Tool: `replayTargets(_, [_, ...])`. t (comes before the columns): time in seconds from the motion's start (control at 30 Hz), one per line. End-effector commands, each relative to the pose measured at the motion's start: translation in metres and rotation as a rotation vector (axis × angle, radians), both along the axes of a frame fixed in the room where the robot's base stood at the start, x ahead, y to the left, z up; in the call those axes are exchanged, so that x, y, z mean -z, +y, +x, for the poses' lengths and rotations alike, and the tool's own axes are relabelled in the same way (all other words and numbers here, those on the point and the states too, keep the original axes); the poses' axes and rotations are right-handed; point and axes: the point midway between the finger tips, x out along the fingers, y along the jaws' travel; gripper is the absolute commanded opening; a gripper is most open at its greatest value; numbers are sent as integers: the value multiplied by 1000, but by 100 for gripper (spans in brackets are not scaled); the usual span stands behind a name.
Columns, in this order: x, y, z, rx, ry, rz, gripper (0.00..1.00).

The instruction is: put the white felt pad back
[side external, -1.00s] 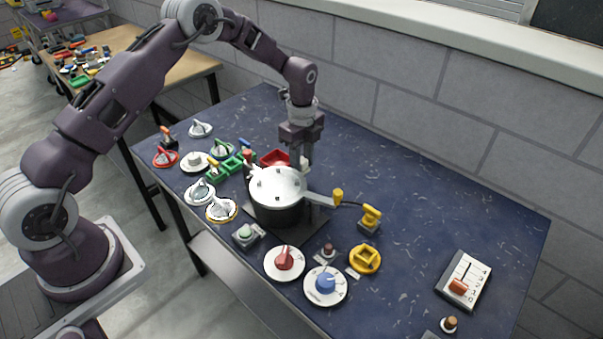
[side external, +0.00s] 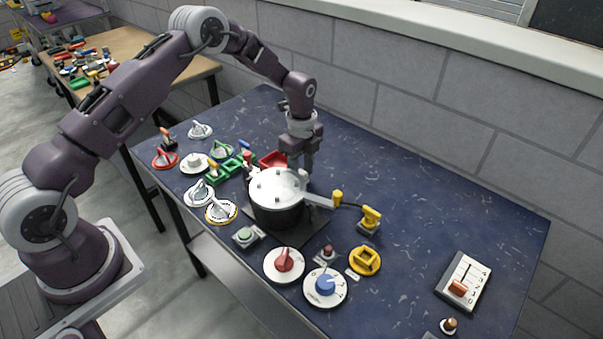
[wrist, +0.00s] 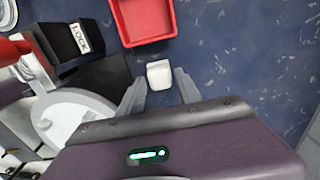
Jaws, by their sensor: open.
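A small white block-like piece, which looks like the white felt pad (wrist: 159,74), lies on the blue table just below the red tray (wrist: 145,22) in the wrist view. My gripper (wrist: 159,79) is open, with one finger on each side of the pad and visible gaps between. In the side view my gripper (side external: 298,165) points down behind the round pot (side external: 277,211), which hides its fingertips and the pad. The red tray (side external: 273,159) also shows there, just left of the gripper.
The pot has a pale lid (side external: 277,184) and stands close beside my gripper. A black block marked LOCK (wrist: 80,42) is near the left finger. Knobs and a yellow-handled device (side external: 370,217) stand around the pot. The table's right middle is clear.

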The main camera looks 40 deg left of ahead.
Motion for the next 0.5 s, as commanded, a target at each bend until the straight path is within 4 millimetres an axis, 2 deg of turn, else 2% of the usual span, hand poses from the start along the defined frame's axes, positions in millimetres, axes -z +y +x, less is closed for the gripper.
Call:
replayTargets(0.3, [-85, 0, 1, -1, -6, 0, 41])
replayTargets(0.5, [-110, 0, 0, 0, -3, 0, 41])
